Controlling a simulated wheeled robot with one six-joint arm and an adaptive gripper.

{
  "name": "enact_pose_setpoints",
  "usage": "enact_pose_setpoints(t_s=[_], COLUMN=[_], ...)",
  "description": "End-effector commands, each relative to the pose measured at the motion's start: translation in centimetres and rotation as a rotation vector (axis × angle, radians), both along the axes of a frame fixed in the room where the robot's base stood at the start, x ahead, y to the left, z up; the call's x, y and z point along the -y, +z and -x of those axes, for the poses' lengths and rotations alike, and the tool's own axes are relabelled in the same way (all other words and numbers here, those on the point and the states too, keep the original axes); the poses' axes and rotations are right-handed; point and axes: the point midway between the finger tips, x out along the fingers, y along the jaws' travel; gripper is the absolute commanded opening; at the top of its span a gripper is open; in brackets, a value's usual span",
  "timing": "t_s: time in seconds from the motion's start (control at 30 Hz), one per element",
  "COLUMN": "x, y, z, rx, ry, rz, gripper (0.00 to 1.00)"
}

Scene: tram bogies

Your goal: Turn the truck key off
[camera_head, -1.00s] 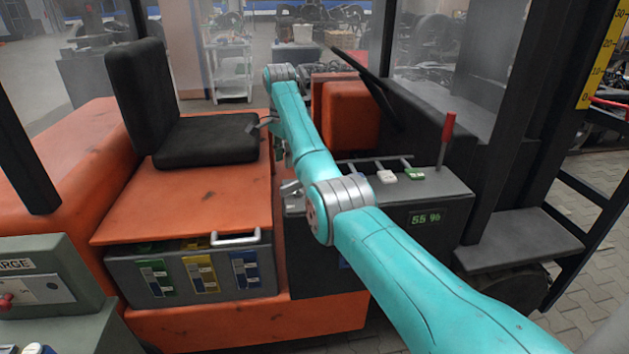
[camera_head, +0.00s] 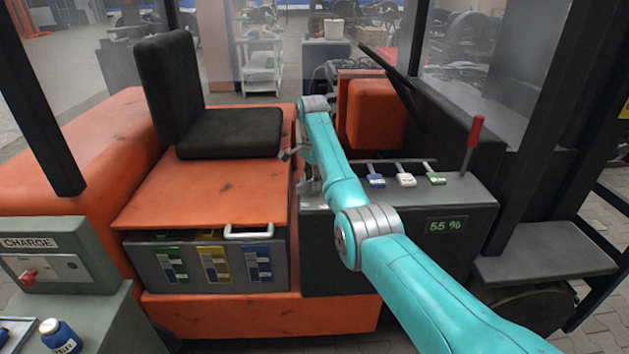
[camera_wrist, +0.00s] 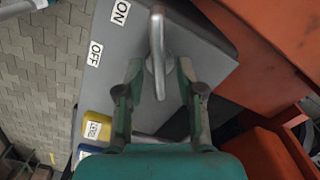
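The truck key (camera_wrist: 157,55) is a grey metal handle on a grey panel in the wrist view. An ON label (camera_wrist: 120,12) and an OFF label (camera_wrist: 95,53) are on the panel to its left. The handle lies nearly upright in the picture, its far end level with ON. My gripper (camera_wrist: 160,68) is open, with one finger on each side of the handle's near part. Gaps show between the fingers and the handle. In the head view my gripper (camera_head: 303,170) is at the left end of the truck's console (camera_head: 460,205), partly hidden by my arm; the key cannot be made out there.
The display (camera_head: 446,226) reads 55 %. The black seat (camera_head: 230,133) is left of my gripper. A CHARGE box (camera_head: 55,265) stands at the left.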

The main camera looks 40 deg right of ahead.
Motion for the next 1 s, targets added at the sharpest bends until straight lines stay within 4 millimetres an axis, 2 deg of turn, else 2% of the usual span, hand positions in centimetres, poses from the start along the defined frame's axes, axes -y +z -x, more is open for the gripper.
enact_pose_setpoints(t_s=[0.27, 0.3, 0.43, 0.77, 1.0], x=[-0.05, -0.05, -0.05, -0.05, -0.05], y=[-0.21, -0.21, -0.20, -0.21, -0.20], z=[0.00, 0.00, 0.00, 0.01, 0.05], rx=[0.000, 0.000, 0.000, 0.000, 0.000], ry=[0.000, 0.000, 0.000, 0.011, 0.099], rz=[0.000, 0.000, 0.000, 0.000, 0.000], gripper=[0.38, 0.33, 0.00, 0.00, 0.00])
